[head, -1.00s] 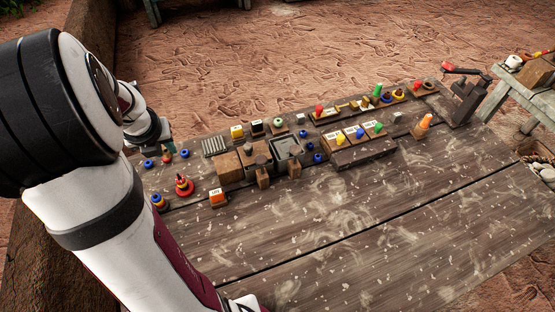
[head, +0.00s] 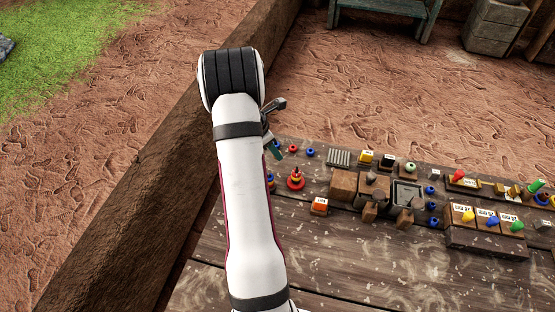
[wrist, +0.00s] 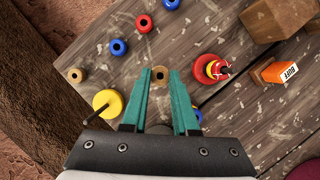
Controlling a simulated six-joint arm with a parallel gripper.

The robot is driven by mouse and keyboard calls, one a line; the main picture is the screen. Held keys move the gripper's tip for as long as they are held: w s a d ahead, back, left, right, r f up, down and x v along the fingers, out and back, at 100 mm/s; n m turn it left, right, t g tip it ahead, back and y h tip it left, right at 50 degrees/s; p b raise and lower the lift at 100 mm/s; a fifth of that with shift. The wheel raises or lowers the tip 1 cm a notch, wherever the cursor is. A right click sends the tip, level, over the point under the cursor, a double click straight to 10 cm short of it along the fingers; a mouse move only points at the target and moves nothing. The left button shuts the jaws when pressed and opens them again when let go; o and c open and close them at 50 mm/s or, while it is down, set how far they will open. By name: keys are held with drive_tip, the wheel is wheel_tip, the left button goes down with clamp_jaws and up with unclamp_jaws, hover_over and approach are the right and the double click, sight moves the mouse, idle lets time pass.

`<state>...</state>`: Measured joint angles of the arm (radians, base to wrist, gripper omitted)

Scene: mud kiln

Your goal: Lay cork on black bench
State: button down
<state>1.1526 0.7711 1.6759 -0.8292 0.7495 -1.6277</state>
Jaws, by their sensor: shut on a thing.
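My gripper (head: 277,154) is at the far left end of the plank table, partly hidden by my arm in the head view. In the wrist view its teal fingers (wrist: 160,76) are closed in on a small tan, cork-coloured round piece with a dark centre (wrist: 160,75), which looks like the cork. The wrist view does not show clearly how high it is above the planks. A small black block with a white label (head: 388,159), perhaps the black bench, stands in the back row in the head view, right of the gripper and apart from it.
A red stacked cone (wrist: 212,68) and an orange block labelled BUFF (wrist: 280,72) stand right of the fingers. A yellow disc (wrist: 107,103) and loose blue rings (wrist: 118,47) lie left and ahead. Wooden blocks (head: 343,185) and a grey tray (head: 408,195) crowd the table's middle.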

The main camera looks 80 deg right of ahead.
sight(277, 165)
drive_tip(key=shift+w+f, duration=0.2)
drive_tip(key=shift+f, duration=0.9)
drive_tip(key=shift+w+f, duration=0.15)
drive_tip(key=shift+f, duration=0.95)
drive_tip(key=shift+f, duration=0.1)
drive_tip(key=c, duration=0.7)
unclamp_jaws()
